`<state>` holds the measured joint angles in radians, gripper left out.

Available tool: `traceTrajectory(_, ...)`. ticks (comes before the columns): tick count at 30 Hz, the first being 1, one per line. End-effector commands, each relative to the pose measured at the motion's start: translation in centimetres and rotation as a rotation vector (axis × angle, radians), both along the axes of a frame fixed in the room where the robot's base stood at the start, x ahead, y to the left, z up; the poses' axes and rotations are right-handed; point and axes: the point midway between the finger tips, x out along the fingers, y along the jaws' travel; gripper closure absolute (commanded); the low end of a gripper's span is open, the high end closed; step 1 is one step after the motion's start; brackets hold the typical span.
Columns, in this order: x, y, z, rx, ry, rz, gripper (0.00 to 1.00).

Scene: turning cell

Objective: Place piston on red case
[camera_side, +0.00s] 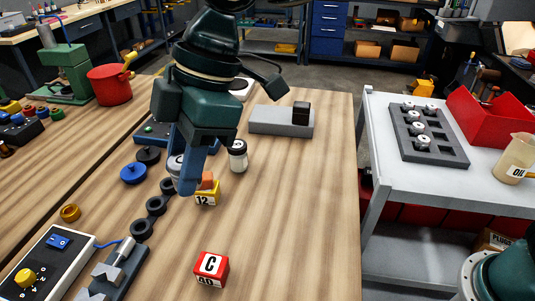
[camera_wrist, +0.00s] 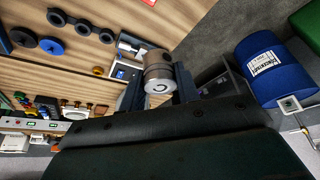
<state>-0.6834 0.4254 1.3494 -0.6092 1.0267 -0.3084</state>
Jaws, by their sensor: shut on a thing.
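My gripper (camera_side: 185,178) is above the wooden table in the side view, fingers pointing down. It is shut on a piston, a metal cylinder with a round pale end face, which shows clearly between the fingers in the wrist view (camera_wrist: 160,76). In the side view the fingers and other things mostly hide the piston. A red open bin (camera_side: 488,118) sits on the white cart at right. I cannot tell which is the red case.
A yellow block labelled 12 (camera_side: 207,196) and a white jar (camera_side: 238,156) stand close to my gripper. Black rings (camera_side: 156,206) lie to its left. A grey block (camera_side: 280,121) is behind. A tray (camera_side: 437,157) holds several pistons on the cart. The table's right front is clear.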

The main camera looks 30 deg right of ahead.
Motion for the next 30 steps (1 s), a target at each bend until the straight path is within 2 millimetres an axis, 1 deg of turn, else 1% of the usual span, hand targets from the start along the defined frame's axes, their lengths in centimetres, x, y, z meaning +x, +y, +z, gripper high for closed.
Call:
traceTrajectory(5, 0.0, 0.0, -0.5, 0.000, 0.001, 0.002, 0.93)
traceTrajectory(8, -0.1, 0.0, -1.3, 0.000, 0.003, 0.000, 0.93)
traceTrajectory(11, -0.1, 0.0, -2.8, -0.002, 0.003, 0.000, 0.93)
traceTrajectory(27, -0.1, -0.1, -12.9, -0.003, 0.003, 0.000, 0.93)
traceTrajectory(30, -0.1, -0.1, -14.3, -0.002, 0.002, 0.002, 0.93)
